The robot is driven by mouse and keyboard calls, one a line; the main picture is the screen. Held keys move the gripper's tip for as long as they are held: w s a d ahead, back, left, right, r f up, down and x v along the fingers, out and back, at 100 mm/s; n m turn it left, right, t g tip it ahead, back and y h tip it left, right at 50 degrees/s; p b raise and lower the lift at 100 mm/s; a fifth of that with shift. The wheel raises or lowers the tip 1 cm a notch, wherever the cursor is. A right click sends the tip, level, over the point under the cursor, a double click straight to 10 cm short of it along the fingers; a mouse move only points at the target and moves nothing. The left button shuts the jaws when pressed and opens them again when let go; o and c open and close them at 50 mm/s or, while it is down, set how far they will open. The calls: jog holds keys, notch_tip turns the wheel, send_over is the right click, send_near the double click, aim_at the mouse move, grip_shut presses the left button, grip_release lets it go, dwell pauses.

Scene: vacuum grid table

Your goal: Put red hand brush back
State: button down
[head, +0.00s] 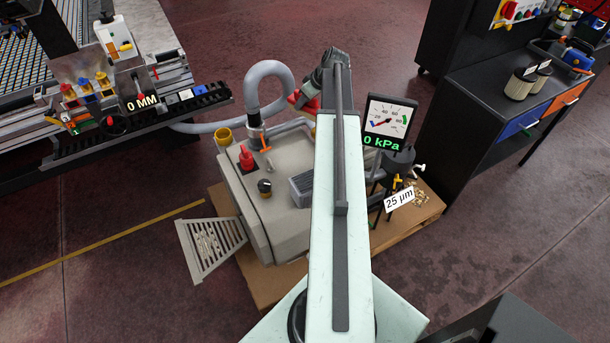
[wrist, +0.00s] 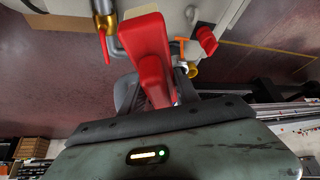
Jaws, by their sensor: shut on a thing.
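The red hand brush (head: 305,103) shows only in part in the head view, just left of my arm's far end. My gripper (head: 318,88) is above the back part of the grey vacuum unit. In the wrist view the brush (wrist: 150,42) is large and close, and its red body runs down between the jaws. My gripper (wrist: 155,92) is shut on the brush.
The grey vacuum unit (head: 275,215) has a red knob (head: 246,158), an orange-handled valve (head: 266,143) and a grey hose (head: 257,72). A gauge (head: 388,120) stands right of my arm. The grid table (head: 45,75) is at left, a dark workbench (head: 490,100) at right.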

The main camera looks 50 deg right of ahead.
notch_tip(320, 180, down, 28)
jog(key=b, duration=2.4)
jog(key=shift+r, duration=0.35)
jog(key=c, duration=0.9)
grip_release()
jog(key=shift+r+p, duration=0.25)
jog(key=shift+p, duration=0.2)
jog(key=p+v, duration=1)
jog(key=v, duration=0.1)
jog(key=shift+s+r, duration=0.2)
jog(key=shift+r, duration=0.05)
